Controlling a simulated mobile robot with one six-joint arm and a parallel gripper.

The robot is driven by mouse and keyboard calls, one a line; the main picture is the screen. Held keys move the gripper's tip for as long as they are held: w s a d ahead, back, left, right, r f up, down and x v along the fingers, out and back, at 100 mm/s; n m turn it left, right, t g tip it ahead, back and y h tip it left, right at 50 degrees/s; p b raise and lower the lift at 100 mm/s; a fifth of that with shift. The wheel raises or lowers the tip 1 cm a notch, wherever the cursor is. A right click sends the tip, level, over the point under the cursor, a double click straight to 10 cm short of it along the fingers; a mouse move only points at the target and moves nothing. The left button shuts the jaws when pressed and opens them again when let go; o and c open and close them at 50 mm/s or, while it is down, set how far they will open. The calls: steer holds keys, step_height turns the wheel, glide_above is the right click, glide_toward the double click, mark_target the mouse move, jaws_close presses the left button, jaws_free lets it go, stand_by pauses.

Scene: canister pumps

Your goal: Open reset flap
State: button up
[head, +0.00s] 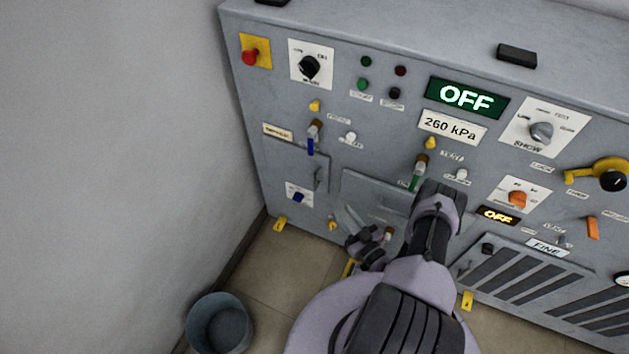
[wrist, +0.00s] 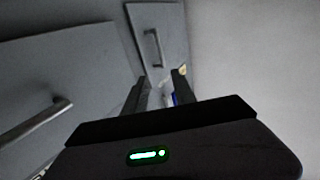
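No readable label marks a reset flap. A small grey hinged panel with an upright bar handle (head: 318,178) sits at the left of the machine front. A panel with a bar handle (wrist: 155,48) also shows beyond my fingers in the wrist view. A larger grey panel (head: 375,188) lies to its right, partly hidden by my arm. My gripper (head: 362,244) is low in front of the machine, left of my forearm. In the wrist view my gripper (wrist: 158,90) has its fingers apart with nothing held. A small blue part (wrist: 174,98) shows beside the right finger, apparently behind it.
A blue-handled valve (head: 311,143) is above the left panel and a blue knob (head: 298,197) below it. A green-handled valve (head: 417,178) is close to my arm. A bucket (head: 220,323) stands on the floor at left. A grey wall (head: 110,180) bounds the left side.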

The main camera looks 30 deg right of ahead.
mark_target(316, 179)
steer(key=w+b, duration=0.1)
steer(key=w, duration=0.4)
steer(key=w+a+b, duration=0.1)
steer(key=w, duration=0.4)
steer(key=w+b, duration=0.1)
steer(key=w, duration=0.4)
steer(key=shift+a+b, duration=0.2)
steer(key=shift+b, duration=0.1)
steer(key=shift+w, duration=0.4)
jaws_close()
steer(key=shift+s, duration=0.1)
